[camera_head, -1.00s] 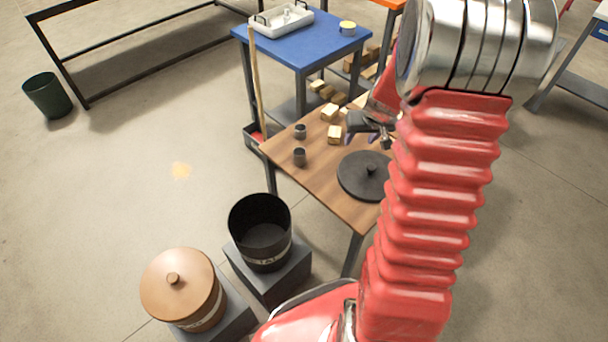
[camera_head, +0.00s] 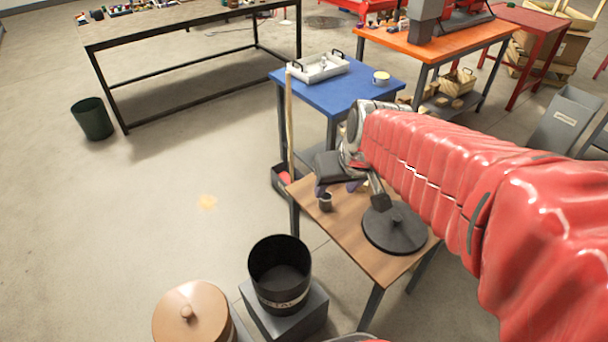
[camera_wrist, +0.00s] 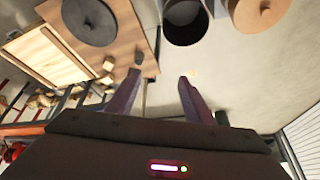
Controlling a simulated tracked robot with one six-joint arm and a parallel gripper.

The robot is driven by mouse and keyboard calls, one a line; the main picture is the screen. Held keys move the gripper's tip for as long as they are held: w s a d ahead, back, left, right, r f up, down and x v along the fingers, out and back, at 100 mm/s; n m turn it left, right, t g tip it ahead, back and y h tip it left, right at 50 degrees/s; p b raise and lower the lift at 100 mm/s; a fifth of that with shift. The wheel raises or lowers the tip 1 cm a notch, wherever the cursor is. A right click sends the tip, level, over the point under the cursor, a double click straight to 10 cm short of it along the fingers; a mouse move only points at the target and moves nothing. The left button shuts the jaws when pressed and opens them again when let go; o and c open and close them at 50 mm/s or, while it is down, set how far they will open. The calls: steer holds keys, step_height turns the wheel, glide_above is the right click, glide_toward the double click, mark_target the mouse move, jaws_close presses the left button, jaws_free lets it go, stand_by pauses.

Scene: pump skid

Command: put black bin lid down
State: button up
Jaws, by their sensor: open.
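The black bin lid (camera_head: 394,230) lies flat on the small wooden table (camera_head: 343,225), knob up, apart from my gripper. It also shows at the upper left of the wrist view (camera_wrist: 88,18). My gripper (camera_head: 340,188) is above the table's far left part; its two fingers (camera_wrist: 160,88) are apart with nothing between them. The open black bin (camera_head: 280,270), marked with a band reading "METAL" in part, stands on a grey block in front of the table. It shows at the top of the wrist view (camera_wrist: 187,28).
A brown lidded bin (camera_head: 190,318) stands left of the black bin. A dark cup (camera_head: 326,203) is on the wooden table close to my gripper. The blue table (camera_head: 335,90) with a white tray (camera_head: 318,68) stands behind.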

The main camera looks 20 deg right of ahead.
steer(key=s+a+r, duration=0.1)
steer(key=s+a, duration=0.2)
steer(key=s, duration=0.2)
steer(key=s+a+r+n, duration=0.1)
steer(key=s+a+r, duration=0.1)
steer(key=s, duration=0.4)
steer(key=shift+s+a, duration=0.3)
steer(key=shift+a, duration=0.35)
